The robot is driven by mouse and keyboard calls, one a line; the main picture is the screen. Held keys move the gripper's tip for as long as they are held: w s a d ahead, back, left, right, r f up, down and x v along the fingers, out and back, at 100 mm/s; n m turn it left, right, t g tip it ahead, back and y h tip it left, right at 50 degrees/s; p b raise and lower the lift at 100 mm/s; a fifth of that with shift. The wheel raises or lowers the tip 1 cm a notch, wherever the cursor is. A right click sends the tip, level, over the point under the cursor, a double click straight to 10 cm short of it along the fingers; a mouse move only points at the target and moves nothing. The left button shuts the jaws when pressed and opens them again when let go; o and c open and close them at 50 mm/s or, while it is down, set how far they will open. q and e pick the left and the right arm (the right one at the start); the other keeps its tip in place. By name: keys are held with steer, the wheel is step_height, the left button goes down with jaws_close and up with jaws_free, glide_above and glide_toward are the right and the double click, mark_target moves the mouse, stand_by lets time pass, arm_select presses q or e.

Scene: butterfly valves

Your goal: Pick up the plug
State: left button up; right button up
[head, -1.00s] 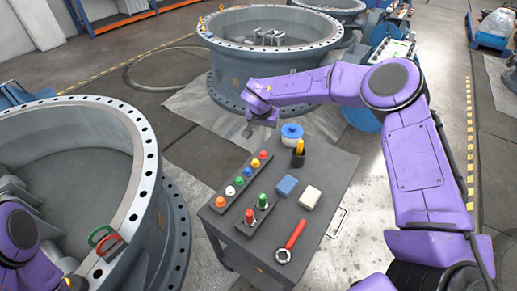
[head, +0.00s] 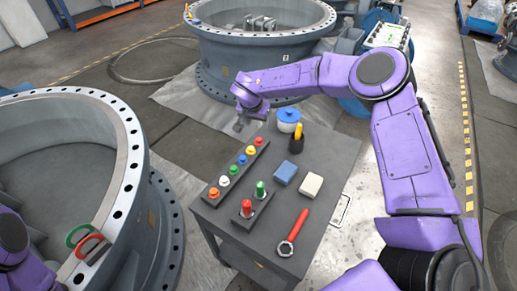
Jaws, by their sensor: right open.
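A row of coloured knob-like plugs (head: 237,168) stands in a dark strip along the left side of the grey cart (head: 325,165). A red plug (head: 246,208) and a green plug (head: 260,190) stand upright in a shorter dark holder in front of it. I cannot tell which one the task means. My right gripper (head: 240,124) is open and empty, pointing down near the cart's far left corner, beyond the row and apart from it. Its fingers are small and dark. My left arm shows at the lower left edge; its gripper is out of view.
The cart also holds a blue-lidded pot (head: 288,119), a black cup with a yellow item (head: 297,140), blue (head: 286,173) and white (head: 311,185) blocks, and a red-handled wrench (head: 293,232). Large flanged valve bodies stand left (head: 139,150) and behind (head: 214,55).

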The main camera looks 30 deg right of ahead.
mark_target(259, 139)
steer(key=x, duration=0.8)
steer(key=a+x, duration=0.1)
steer(key=x, duration=0.4)
steer(key=c, duration=0.9)
